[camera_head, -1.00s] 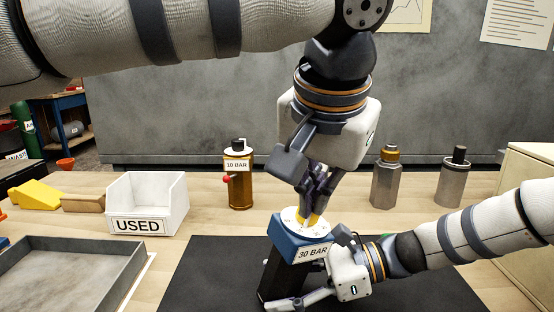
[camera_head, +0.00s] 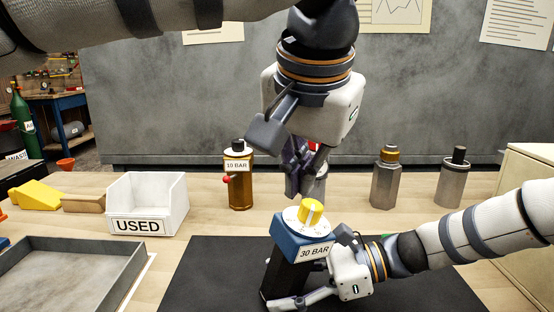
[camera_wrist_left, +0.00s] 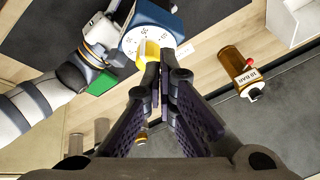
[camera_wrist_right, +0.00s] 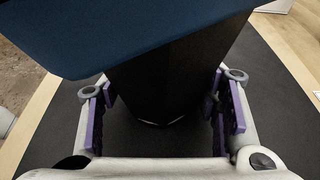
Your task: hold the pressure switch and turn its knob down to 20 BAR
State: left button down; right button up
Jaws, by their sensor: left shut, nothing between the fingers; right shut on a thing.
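The pressure switch has a black body (camera_head: 280,275), a blue head (camera_head: 284,240) labelled 30 BAR and a white dial with a yellow knob (camera_head: 311,211) on top. It stands on the black mat (camera_head: 205,275). My right gripper (camera_wrist_right: 165,110) is shut around the black body, one finger on each side. My left gripper (camera_head: 297,190) is just above the knob, fingers together and empty. In the left wrist view its fingertips (camera_wrist_left: 165,72) partly cover the knob (camera_wrist_left: 147,52).
A brown 10 BAR cylinder (camera_head: 239,178) and two metal cylinders, one brass-topped (camera_head: 386,180) and one black-topped (camera_head: 453,180), stand behind the mat. A white USED bin (camera_head: 148,205) and a grey tray (camera_head: 120,265) are at left. A cabinet (camera_head: 520,215) is at right.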

aim_at(312, 224)
pick_arm(q)
jog(key=shift+a+f, duration=0.25)
jog(key=shift+f, duration=0.6)
jog(key=shift+a+f, duration=0.2)
jog(key=shift+f, duration=0.65)
jog(key=shift+w+d+f, duration=0.15)
jog(key=shift+w+d, duration=0.25)
jog(key=shift+d, duration=0.15)
jog(key=shift+s+d, duration=0.15)
jog(key=shift+s+d+f, duration=0.35)
jog(key=shift+d, duration=0.25)
jog(key=shift+s, duration=0.1)
